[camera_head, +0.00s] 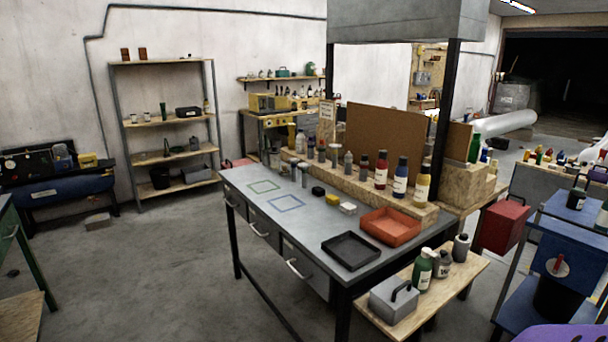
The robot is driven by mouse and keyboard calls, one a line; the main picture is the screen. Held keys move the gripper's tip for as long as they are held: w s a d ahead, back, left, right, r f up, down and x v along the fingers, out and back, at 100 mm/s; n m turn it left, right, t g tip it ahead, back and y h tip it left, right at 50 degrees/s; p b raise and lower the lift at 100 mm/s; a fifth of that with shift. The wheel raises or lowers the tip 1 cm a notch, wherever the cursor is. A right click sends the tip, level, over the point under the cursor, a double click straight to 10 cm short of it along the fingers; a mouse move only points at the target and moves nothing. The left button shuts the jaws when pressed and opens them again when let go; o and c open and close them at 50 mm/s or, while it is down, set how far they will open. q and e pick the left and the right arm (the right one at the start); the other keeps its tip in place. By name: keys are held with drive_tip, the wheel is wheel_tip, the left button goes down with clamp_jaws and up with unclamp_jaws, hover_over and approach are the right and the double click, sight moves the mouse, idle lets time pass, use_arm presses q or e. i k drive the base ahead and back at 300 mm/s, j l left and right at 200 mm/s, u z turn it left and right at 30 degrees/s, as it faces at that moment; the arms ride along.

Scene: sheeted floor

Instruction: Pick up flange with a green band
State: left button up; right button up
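I cannot make out a flange with a green band in the head view. On the grey workbench (232,184), two small grey cylindrical parts stand near the back edge, a left one (293,167) and a right one (304,176). They are too small to tell whether either is a flange or bears a band. A green square outline (264,187) and a blue square outline (286,203) are marked on the bench top, both empty. Neither of my grippers is in view.
The bench also holds a black item (318,191), a yellow item (332,199), a white item (348,208), an empty black tray (351,265) and a red tray (390,240). Bottles line the raised wooden ledge. A low wooden bench (462,270) stands at right. Floor at left is open.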

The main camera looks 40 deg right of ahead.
sight(304, 165)
drive_tip(key=i+z, duration=0.1)
drive_tip(key=i, duration=4.25)
drive_tip(key=i+z, duration=0.15)
drive_tip(key=i, duration=0.65)
drive_tip(key=i+j+z, duration=0.1)
drive_tip(key=i, duration=0.65)
drive_tip(key=i+j+z, duration=0.1)
drive_tip(key=z, duration=1.65)
